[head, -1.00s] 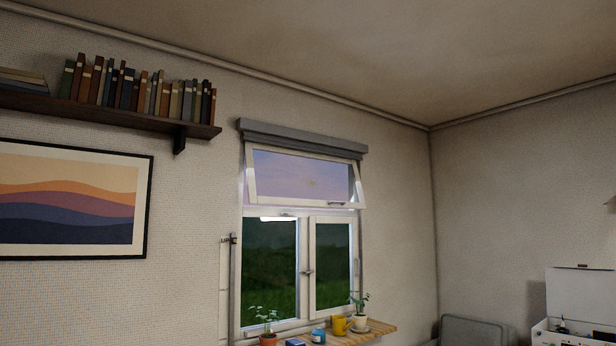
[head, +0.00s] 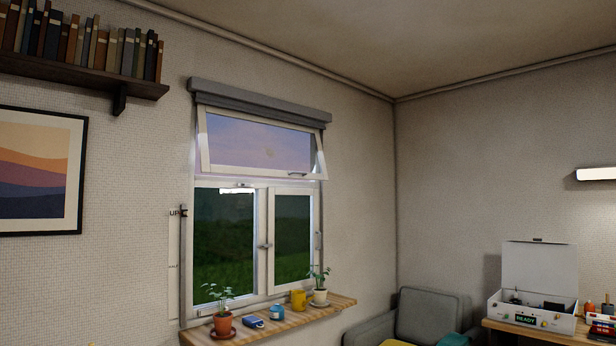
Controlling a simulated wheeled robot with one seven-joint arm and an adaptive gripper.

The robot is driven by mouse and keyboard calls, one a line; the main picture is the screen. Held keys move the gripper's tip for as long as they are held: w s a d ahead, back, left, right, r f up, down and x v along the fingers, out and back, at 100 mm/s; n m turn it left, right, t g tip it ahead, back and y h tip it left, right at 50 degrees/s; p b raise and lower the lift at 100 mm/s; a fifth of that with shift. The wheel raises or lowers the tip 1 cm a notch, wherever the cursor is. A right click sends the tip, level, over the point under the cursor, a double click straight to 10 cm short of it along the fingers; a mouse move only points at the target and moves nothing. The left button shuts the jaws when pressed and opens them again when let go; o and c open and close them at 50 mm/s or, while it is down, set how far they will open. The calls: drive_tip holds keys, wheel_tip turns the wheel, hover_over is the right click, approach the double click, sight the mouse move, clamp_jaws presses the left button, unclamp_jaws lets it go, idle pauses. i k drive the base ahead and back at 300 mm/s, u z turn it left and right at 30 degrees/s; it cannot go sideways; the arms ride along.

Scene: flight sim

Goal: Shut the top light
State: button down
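The top light (head: 258,145) is the upper pane of the white window in the head view. It is tilted open, with its lower edge standing out from the frame and a slanted gap showing at its right side. My gripper is not in view.
A wooden sill (head: 330,310) below the window holds a potted plant (head: 223,322), a blue mug (head: 277,312), a yellow mug (head: 298,300) and another plant (head: 319,292). A grey armchair (head: 428,313) and an open white box (head: 538,285) on a table stand to the right.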

sight(201, 109)
drive_tip(key=z, duration=0.65)
drive_tip(key=i, duration=2.4)
drive_tip(key=u, duration=1.35)
drive_tip(key=i, duration=0.6)
drive_tip(key=u, duration=0.6)
